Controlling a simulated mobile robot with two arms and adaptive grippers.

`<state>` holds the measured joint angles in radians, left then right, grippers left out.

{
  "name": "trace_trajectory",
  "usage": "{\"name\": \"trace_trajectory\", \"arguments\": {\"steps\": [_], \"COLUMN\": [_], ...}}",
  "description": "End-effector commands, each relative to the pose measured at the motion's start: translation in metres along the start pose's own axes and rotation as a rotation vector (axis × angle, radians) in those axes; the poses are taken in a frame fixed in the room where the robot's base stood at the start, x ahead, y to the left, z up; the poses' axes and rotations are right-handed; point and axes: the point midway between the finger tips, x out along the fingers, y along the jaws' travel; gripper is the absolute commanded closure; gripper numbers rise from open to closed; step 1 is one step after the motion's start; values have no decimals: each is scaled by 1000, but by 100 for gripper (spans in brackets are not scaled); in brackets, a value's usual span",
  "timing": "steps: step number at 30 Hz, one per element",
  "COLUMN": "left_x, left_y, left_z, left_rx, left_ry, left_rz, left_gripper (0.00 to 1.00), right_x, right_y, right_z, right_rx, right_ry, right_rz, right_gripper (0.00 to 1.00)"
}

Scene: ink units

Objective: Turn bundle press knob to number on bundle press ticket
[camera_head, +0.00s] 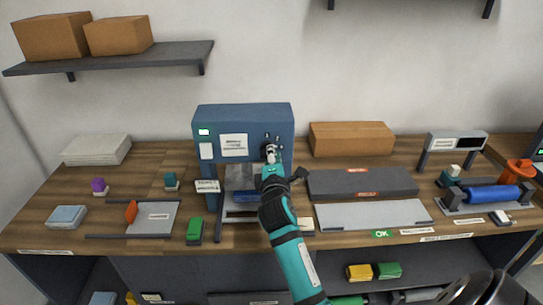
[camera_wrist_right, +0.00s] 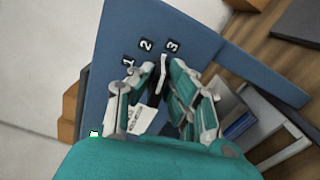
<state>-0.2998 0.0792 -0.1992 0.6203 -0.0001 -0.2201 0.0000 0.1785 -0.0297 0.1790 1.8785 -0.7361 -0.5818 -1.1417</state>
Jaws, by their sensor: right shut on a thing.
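The bundle press (camera_head: 240,118) is a blue box-shaped machine on the workbench. In the right wrist view its blue front (camera_wrist_right: 115,45) carries the labels 1, 2 and 3 around a pale, narrow knob (camera_wrist_right: 163,68). The knob's upper end lies close to the 3; its exact setting is hard to tell. My right gripper (camera_wrist_right: 160,85) is shut on the knob, its fingers partly covering it; it also shows in the head view (camera_head: 271,153). A printed paper (camera_head: 234,144) and a small white card (camera_head: 206,151) are on the press front; their print is too small to read. My left gripper is not in view.
A cardboard box (camera_head: 351,138) stands right of the press, behind a dark slab (camera_head: 360,183). A grey tray (camera_head: 155,218) and a green block (camera_head: 194,231) lie at the left front. A blue roller (camera_head: 487,195) is at the right. A shelf (camera_head: 120,58) hangs upper left.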

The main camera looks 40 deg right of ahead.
Motion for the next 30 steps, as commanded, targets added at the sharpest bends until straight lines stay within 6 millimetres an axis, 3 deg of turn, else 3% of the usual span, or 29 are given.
{"name": "trace_trajectory", "arguments": {"steps": [12,27,28,30], "left_x": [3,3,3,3], "left_y": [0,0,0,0], "left_z": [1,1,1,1], "left_rx": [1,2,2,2], "left_ry": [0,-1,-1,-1], "left_rz": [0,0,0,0], "left_gripper": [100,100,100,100], "right_x": [0,0,0,0], "right_y": [-3,-3,-3,-3], "right_z": [0,0,0,0], "right_rx": [156,171,171,171], "right_ry": [-1,0,0,0], "right_rz": [-4,-4,-4,-4], "right_gripper": [100,100,82,73]}}
